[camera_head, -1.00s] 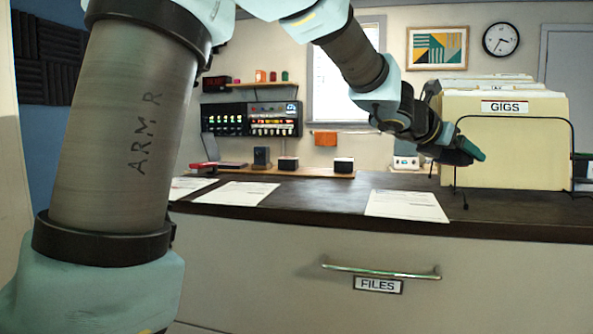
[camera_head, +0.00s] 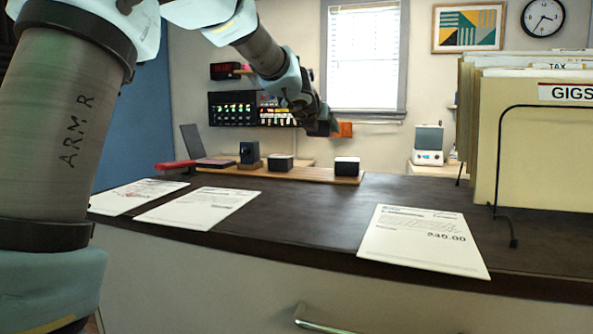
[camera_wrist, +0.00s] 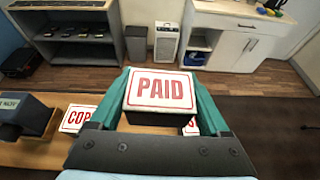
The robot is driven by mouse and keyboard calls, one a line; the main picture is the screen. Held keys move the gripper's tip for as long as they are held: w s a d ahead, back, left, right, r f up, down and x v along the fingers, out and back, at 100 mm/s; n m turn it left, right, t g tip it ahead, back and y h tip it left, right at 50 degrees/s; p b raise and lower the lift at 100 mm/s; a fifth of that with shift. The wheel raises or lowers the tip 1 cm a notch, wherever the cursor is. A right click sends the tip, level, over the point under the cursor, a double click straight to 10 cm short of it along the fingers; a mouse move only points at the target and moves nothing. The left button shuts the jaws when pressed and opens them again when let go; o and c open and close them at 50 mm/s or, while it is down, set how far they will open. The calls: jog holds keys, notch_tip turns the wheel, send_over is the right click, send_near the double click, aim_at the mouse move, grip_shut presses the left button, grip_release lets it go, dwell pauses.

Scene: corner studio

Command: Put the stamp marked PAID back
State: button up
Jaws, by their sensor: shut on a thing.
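In the wrist view the PAID stamp (camera_wrist: 161,91), with a white top and red letters, is between the teal fingers of my gripper (camera_wrist: 158,75), which is shut on it. The wooden stamp board (camera_wrist: 25,153) lies below and behind it. In the head view my gripper (camera_head: 322,126) is above that board (camera_head: 308,174), at the back of the dark counter. The stamp in it is hard to make out there.
Dark blocks (camera_head: 280,162), (camera_head: 347,167) with pale tops and a taller dark block (camera_head: 249,152) stand along the board. Paper sheets (camera_head: 200,208), (camera_head: 425,240) lie at the counter's front. A wire file rack (camera_head: 497,150) with folders (camera_head: 545,150) stands at right. Mid-counter is clear.

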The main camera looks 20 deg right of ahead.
aim_at(314, 171)
jog(key=shift+n, duration=0.3)
jog(key=f+b, duration=0.3)
jog(key=w+f+b, duration=0.1)
jog(key=f+b, duration=0.2)
jog(key=w+a+f+b, duration=0.1)
jog(key=f+b, duration=0.2)
jog(key=f, duration=0.1)
jog(key=shift+w, duration=0.1)
jog(key=shift+f+b, duration=0.1)
jog(key=shift+b, duration=0.35)
jog(key=o, duration=1.2)
jog(key=shift+o, duration=0.2)
